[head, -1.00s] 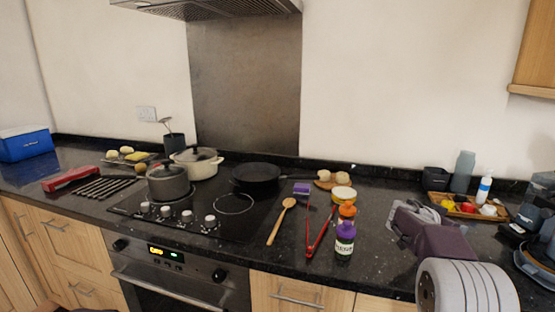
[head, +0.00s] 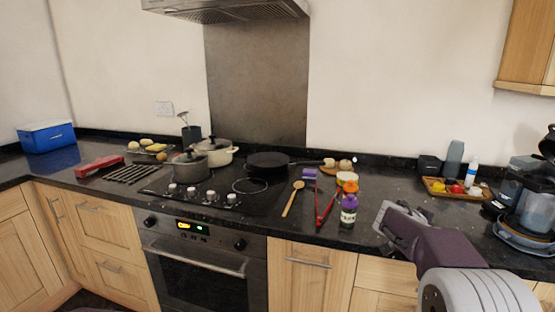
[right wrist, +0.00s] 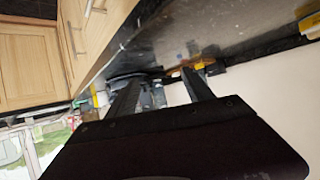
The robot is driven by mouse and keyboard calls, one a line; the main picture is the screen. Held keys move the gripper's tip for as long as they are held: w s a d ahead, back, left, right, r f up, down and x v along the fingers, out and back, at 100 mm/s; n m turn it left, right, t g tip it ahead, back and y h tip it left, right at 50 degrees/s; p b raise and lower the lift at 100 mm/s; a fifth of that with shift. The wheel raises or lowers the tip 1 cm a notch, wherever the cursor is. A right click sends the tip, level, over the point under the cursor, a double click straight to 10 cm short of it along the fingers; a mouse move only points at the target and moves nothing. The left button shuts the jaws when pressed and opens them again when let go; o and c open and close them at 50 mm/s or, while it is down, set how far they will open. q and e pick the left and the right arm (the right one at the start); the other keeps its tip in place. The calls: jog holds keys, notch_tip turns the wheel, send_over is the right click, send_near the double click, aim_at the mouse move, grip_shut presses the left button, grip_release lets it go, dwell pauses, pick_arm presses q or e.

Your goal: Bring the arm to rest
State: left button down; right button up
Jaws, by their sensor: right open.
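My right arm comes in from the lower right in the head view. Its gripper (head: 390,214) is over the front edge of the dark granite worktop (head: 300,225), right of the purple-labelled bottle and apart from it. In the right wrist view the two dark fingers (right wrist: 160,80) stand apart with nothing held between them. My left gripper is not in view.
A wooden tray (head: 434,187) and a coffee machine (head: 530,200) are to the right. Pots (head: 190,166) and a pan (head: 268,162) sit on the hob.

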jog(key=s+a+f+n+g+y, duration=0.3)
jog(key=s+a+f+n+y, duration=0.2)
jog(key=s+a+f, duration=0.8)
jog(key=s+a+f+n+g+y, duration=0.3)
jog(key=s+a+f+n+y, duration=0.25)
jog(key=s+a+f, duration=0.75)
notch_tip(320, 180, up, 19)
jog(key=s+d+n+p, duration=0.1)
jog(key=d+p, duration=0.1)
jog(key=p, duration=1.5)
jog(key=shift+s+d+r, duration=0.2)
jog(key=shift+s+d, duration=0.05)
jog(key=shift+d, duration=0.05)
